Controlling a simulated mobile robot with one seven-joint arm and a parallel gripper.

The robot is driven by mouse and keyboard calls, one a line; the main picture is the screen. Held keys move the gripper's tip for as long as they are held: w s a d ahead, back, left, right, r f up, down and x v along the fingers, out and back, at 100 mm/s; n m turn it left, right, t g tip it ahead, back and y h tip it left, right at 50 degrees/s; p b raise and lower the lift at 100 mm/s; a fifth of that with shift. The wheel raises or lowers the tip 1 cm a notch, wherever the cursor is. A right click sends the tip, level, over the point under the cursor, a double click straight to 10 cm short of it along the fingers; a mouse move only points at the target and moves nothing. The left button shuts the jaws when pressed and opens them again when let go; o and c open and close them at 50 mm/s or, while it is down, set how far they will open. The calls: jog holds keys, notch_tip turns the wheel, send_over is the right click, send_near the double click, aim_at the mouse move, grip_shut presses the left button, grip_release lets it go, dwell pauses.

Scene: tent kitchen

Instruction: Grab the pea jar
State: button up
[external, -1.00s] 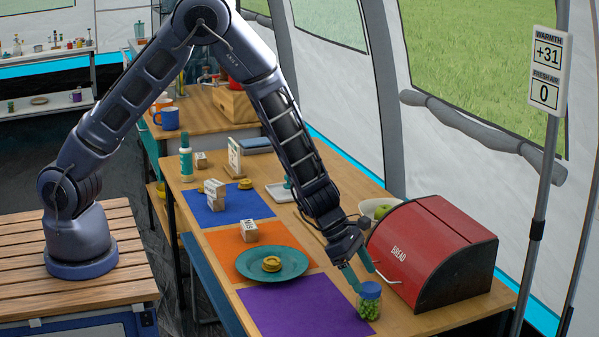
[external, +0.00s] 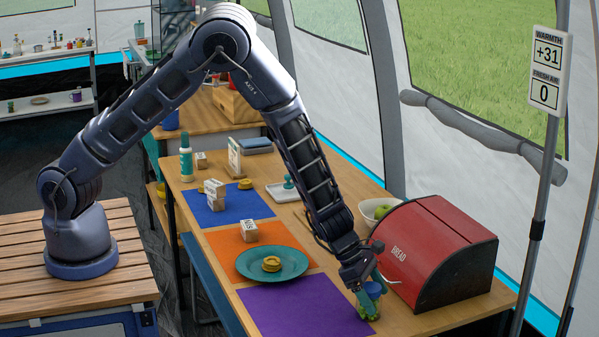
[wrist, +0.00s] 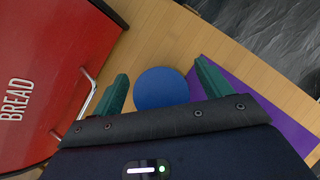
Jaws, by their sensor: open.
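The pea jar (external: 375,289) is a clear jar of green peas with a blue lid, standing near the table's front right corner beside the purple mat. In the wrist view its round blue lid (wrist: 161,88) shows from above. My gripper (external: 367,300) is down at the jar, with one teal finger on each side of it. In the wrist view my gripper (wrist: 160,85) is open, with the lid between the fingers and a small gap to each. The fingers partly hide the jar in the external view.
A red bread box (external: 440,250) stands close behind and right of the jar; its handle (wrist: 88,92) is near one finger. A purple mat (external: 300,312) lies left of the jar. A teal plate (external: 297,265) sits on an orange mat (external: 232,264) farther left.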

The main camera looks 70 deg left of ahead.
jog(key=c, duration=1.1)
jog(key=shift+c, duration=0.4)
jog(key=shift+r, duration=0.1)
